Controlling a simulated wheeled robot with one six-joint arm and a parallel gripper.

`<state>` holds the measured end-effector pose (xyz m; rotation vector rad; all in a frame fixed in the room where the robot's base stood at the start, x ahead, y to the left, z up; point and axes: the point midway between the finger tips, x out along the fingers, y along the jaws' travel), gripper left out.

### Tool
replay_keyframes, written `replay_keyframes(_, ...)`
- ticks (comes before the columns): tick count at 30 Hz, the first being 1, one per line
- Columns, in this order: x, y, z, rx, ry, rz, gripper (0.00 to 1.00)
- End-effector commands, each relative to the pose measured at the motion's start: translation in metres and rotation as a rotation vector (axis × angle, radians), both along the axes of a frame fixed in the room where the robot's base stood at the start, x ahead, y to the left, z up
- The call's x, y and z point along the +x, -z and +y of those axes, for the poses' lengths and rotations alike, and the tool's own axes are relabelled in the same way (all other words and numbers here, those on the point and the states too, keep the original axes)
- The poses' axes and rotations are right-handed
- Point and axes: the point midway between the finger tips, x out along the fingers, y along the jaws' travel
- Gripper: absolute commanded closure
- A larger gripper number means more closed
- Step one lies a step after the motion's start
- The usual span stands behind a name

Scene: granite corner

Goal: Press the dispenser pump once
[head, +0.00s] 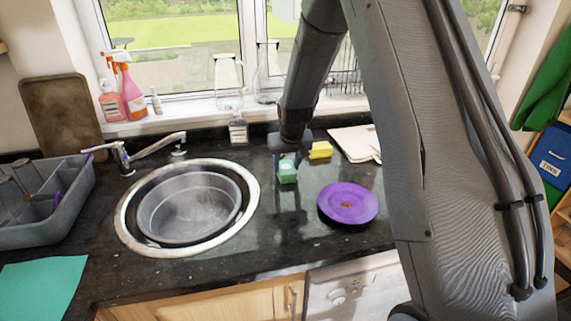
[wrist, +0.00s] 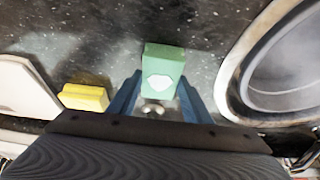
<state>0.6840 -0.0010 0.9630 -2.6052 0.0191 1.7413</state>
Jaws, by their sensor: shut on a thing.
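A small green dispenser (head: 288,171) with a pale patch on its face is at the counter's middle, right of the sink. It also shows in the wrist view (wrist: 163,72), with a shiny metal part, apparently its pump (wrist: 152,108), near my palm. My gripper (head: 287,157) points down over it from above. In the wrist view my blue fingers (wrist: 158,92) lie on either side of the dispenser, shut on it. The fingers and palm partly hide the pump, so I cannot tell whether it is pressed down.
A yellow sponge (head: 320,150) lies just behind and right. A purple plate (head: 348,203) is to the right. The sink (head: 128,235) is left, with a tap (head: 150,148) behind. A clear bottle (head: 238,129) stands near the sill. Counter in front of my gripper is clear.

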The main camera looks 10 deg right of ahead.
Motion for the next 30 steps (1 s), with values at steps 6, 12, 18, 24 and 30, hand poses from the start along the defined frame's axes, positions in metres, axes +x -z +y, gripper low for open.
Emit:
replay_keyframes(6,0.000,0.000,-0.001,0.000,0.001,0.000,0.45)
replay_keyframes(12,0.000,0.000,0.001,0.000,-0.001,0.000,0.34)
replay_keyframes(18,0.000,-0.002,0.002,0.000,-0.002,-0.001,0.34)
replay_keyframes(24,-0.006,-0.018,0.002,0.000,-0.002,-0.003,0.34)
replay_keyframes(30,-0.017,-0.044,0.002,0.000,-0.002,-0.004,0.34)
